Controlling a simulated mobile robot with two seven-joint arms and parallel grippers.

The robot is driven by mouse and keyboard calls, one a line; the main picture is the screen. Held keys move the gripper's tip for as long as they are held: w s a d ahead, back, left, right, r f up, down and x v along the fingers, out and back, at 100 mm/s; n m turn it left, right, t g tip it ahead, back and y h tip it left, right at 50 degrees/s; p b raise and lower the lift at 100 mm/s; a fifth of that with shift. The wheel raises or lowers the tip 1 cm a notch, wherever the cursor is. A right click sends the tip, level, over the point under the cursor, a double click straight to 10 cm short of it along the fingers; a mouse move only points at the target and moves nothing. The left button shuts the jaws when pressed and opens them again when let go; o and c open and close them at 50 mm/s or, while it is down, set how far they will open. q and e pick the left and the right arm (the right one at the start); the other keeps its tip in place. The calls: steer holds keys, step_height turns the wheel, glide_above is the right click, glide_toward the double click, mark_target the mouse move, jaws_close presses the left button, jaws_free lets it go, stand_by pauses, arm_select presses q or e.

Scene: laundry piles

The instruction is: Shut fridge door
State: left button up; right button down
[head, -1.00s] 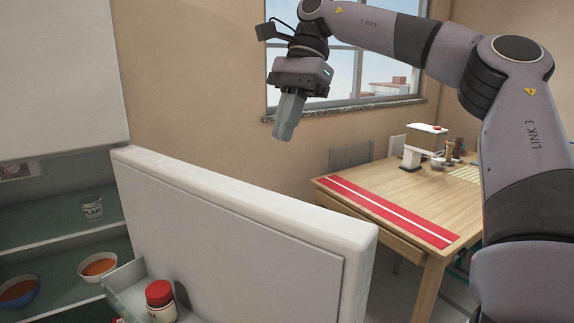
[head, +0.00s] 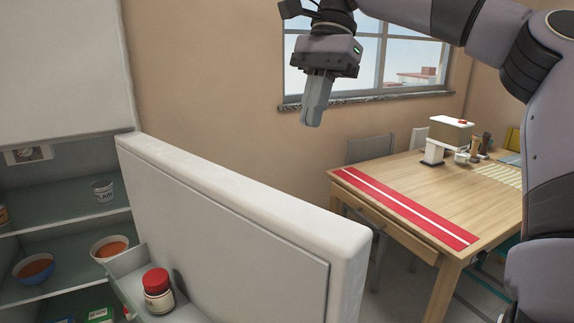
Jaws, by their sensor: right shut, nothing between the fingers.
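The fridge door (head: 225,235) stands open, its inner face with a shelf toward me and its free edge at the right. The fridge interior (head: 62,205) shows at the left, with bowls and jars on its shelves. My right gripper (head: 313,115) is shut and empty, pointing down. In the picture it is above the door's top edge, against the wall and window, and it does not appear to touch the door. My left gripper is out of view.
A jar with a red lid (head: 157,290) stands in the door shelf. A wooden table (head: 440,190) with a red runner (head: 405,207) stands to the right behind the door. A grey chair (head: 370,150) is at the table's far side. A window (head: 400,60) is in the back wall.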

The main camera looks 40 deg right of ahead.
steer(key=a+f, duration=0.6)
steer(key=f, duration=0.1)
steer(key=shift+s+a, duration=0.25)
steer(key=shift+a, duration=0.1)
steer(key=shift+f, duration=0.15)
